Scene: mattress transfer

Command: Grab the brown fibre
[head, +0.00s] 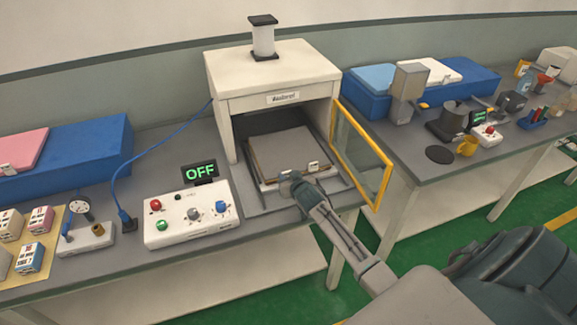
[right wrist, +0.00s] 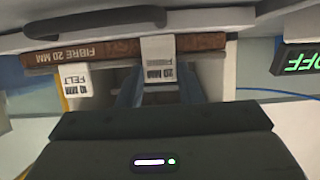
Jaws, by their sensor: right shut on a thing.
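A brown fibre (right wrist: 110,50) shows its edge in the right wrist view, marked "FIBRE 20 MM" upside down. A white tab (right wrist: 158,50) at its middle sits between the fingers of my right gripper (right wrist: 160,92), which is shut on it. In the head view, the right gripper (head: 292,186) is at the front of the stack inside the open cabinet. A grey-brown slab (head: 283,150) lies on top there. A white tag reading "10 MM FELT" (right wrist: 76,80) is beside the gripper. I cannot tell the layers apart in the head view. My left gripper is not in view.
The cabinet (head: 272,75) has its yellow-framed glass door (head: 362,150) open at the right, close to my right arm. A control box (head: 190,217) with an "OFF" display (head: 199,173) stands left of it. Blue boxes (head: 95,150) stand further left.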

